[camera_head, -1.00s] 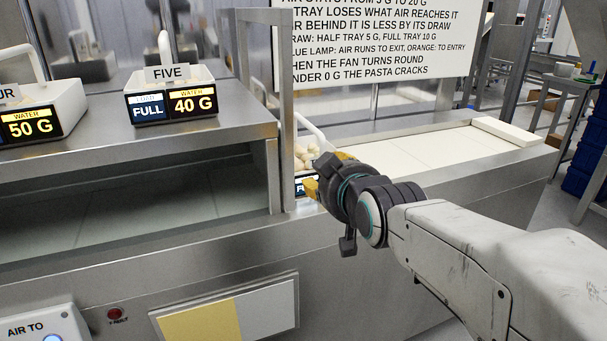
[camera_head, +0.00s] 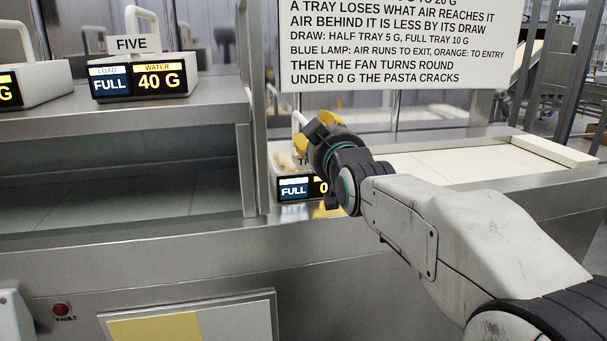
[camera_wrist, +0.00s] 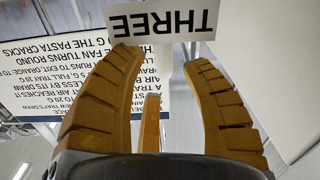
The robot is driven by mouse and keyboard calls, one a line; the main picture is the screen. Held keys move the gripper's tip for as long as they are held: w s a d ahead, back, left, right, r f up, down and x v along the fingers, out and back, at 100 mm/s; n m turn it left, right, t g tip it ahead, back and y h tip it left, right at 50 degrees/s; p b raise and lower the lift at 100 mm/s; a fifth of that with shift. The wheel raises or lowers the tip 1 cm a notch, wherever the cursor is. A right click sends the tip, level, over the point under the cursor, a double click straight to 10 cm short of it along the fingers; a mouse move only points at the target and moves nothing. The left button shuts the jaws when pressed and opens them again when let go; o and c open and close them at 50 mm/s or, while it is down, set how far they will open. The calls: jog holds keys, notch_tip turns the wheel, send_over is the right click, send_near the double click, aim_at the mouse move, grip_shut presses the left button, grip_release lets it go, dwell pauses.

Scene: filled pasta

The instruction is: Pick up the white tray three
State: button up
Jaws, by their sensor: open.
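White tray three (camera_head: 277,183) stands on the steel counter at the middle of the head view. Its display reads FULL and a number starting with 0, partly hidden by my arm. Pale pasta lies in it, and its white handle (camera_head: 299,121) shows beside my gripper. My gripper (camera_head: 313,131) is over the tray's right part, with yellow fingers apart. In the wrist view, upside down, the THREE label (camera_wrist: 162,22) lies at the fingertips of my open gripper (camera_wrist: 162,58). Whether the handle is between the fingers I cannot tell.
Tray five (camera_head: 145,87), reading FULL and 40 G, stands on the raised shelf at left. A steel post (camera_head: 257,130) rises close to the left of tray three. A rule sign (camera_head: 400,45) hangs behind. The pale counter strip (camera_head: 450,165) to the right is clear.

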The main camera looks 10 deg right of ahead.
aim_at(306, 121)
jog(key=shift+w+b, duration=0.55)
jog(key=shift+w, duration=0.6)
jog(key=shift+w, duration=0.15)
jog(key=shift+w+f+b, duration=0.2)
jog(key=shift+w+b, duration=0.3)
jog(key=shift+b, duration=0.45)
jog(key=shift+w+a+r, duration=0.1)
jog(key=shift+w, duration=0.4)
jog(key=shift+w+a+r, duration=0.1)
jog(key=shift+w, duration=0.35)
jog(key=shift+w+b, duration=0.3)
jog(key=shift+b, duration=0.25)
jog(key=shift+w+r+b, duration=0.1)
jog(key=shift+w+b, duration=0.35)
jog(key=shift+w, duration=0.25)
jog(key=shift+c, duration=0.3)
